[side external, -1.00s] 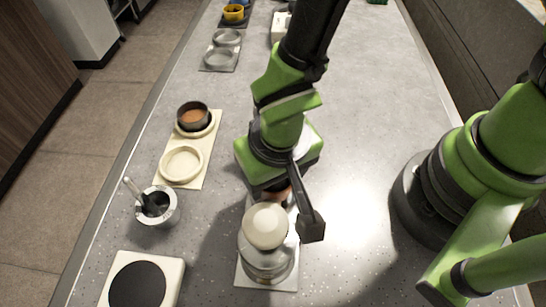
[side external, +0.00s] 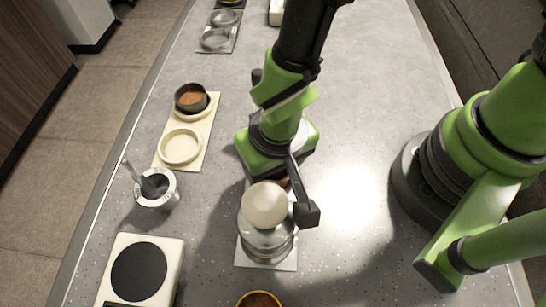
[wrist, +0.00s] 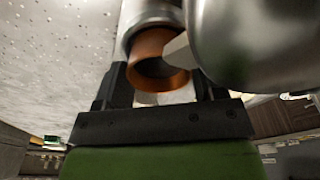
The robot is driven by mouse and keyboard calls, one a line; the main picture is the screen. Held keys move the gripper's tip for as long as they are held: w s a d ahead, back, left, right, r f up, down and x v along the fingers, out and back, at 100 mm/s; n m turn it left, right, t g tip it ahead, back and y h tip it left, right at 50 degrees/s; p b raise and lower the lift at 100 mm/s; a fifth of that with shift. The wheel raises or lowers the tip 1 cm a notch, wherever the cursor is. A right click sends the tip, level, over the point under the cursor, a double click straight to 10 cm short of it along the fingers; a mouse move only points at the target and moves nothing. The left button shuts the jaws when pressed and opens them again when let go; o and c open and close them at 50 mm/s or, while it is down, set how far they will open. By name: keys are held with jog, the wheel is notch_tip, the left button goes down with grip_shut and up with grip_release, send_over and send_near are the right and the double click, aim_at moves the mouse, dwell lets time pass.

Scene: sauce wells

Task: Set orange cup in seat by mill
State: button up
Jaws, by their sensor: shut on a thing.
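My gripper (side external: 297,195) is low beside a silver body with a round cream top (side external: 264,206), which looks like the mill. In the wrist view my gripper (wrist: 160,85) is shut on the orange cup (wrist: 158,48), whose coppery wall shows between the fingers. The cup is mostly hidden in the side view. The silver body (wrist: 262,40) fills the upper right of the wrist view, very close to the cup. It stands on a pale plate (side external: 288,262) that runs back under my gripper. Whether the cup touches a seat there is hidden.
A cream two-seat plate (side external: 205,135) at left holds a dark cup with orange-brown content (side external: 191,98) in its far seat; its near seat is empty. A metal mortar (side external: 157,190), a white block with a black disc (side external: 140,272) and a yellow-rimmed cup (side external: 260,300) stand nearer.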

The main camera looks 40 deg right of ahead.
jog(key=shift+f, duration=0.3)
jog(key=o, duration=1)
jog(key=shift+r, duration=0.1)
notch_tip(320, 180, up, 8)
jog(key=shift+f, duration=0.1)
dwell(0.4)
